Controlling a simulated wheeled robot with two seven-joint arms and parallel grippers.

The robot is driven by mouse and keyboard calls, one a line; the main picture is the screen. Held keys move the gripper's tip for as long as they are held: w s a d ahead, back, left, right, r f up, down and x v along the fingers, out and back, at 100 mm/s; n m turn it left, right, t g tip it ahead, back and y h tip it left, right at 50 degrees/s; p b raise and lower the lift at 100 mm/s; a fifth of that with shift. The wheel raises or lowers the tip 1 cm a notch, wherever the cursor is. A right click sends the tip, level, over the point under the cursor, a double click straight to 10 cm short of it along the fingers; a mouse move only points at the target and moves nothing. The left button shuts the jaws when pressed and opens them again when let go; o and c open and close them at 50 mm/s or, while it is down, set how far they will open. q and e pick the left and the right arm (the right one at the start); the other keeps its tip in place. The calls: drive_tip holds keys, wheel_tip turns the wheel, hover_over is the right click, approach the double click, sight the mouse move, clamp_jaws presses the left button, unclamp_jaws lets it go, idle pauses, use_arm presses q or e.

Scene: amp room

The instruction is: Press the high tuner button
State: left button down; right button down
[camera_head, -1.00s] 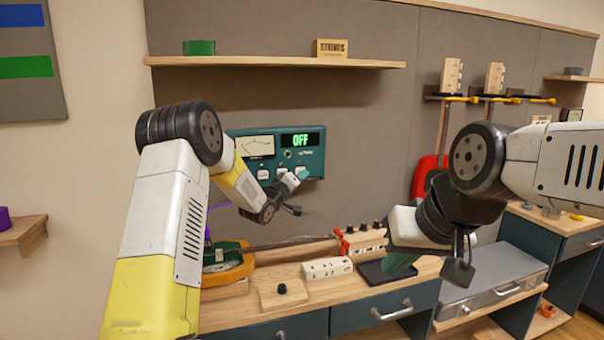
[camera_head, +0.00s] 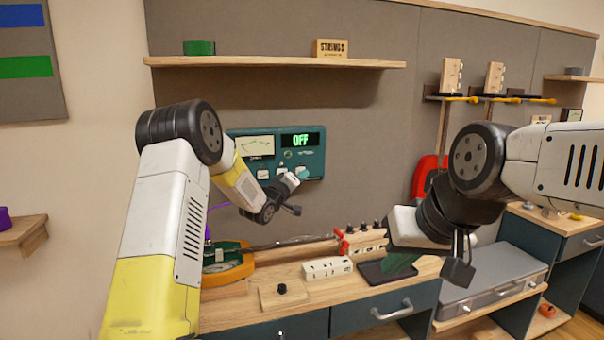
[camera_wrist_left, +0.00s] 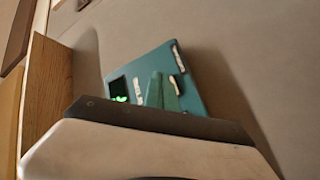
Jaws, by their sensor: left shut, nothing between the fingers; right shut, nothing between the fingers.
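My left gripper (camera_head: 295,196) is shut and empty, close to the panel's lower edge; contact cannot be told. In the left wrist view the panel (camera_wrist_left: 190,84) shows tilted behind the gripper. My right gripper (camera_head: 459,262) is shut and empty over the bench's right part, away from the panel.
A wooden bench (camera_head: 340,290) below holds a guitar, a white power strip (camera_head: 327,268), a row of black knobs and a dark tray (camera_head: 385,270). A shelf (camera_head: 270,62) runs above the panel. A grey case (camera_head: 495,280) stands at right.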

use_arm(q)
drive_tip(key=shift+w, duration=0.2)
drive_tip(key=shift+w+a, duration=0.15)
drive_tip(key=shift+w, duration=0.05)
drive_tip(key=shift+w+a, duration=0.1)
drive_tip(key=shift+w, duration=0.3)
idle(0.8)
idle(0.3)
drive_tip(key=shift+s+d, duration=0.25)
drive_tip(key=shift+s, duration=0.55)
drive_tip(key=shift+s+d, duration=0.25)
drive_tip(key=shift+s, duration=0.55)
drive_tip(key=shift+s+d, duration=0.25)
drive_tip(key=shift+s, duration=0.55)
drive_tip(key=shift+s+d, duration=0.25)
drive_tip(key=shift+s, duration=0.55)
drive_tip(key=shift+r, duration=0.1)
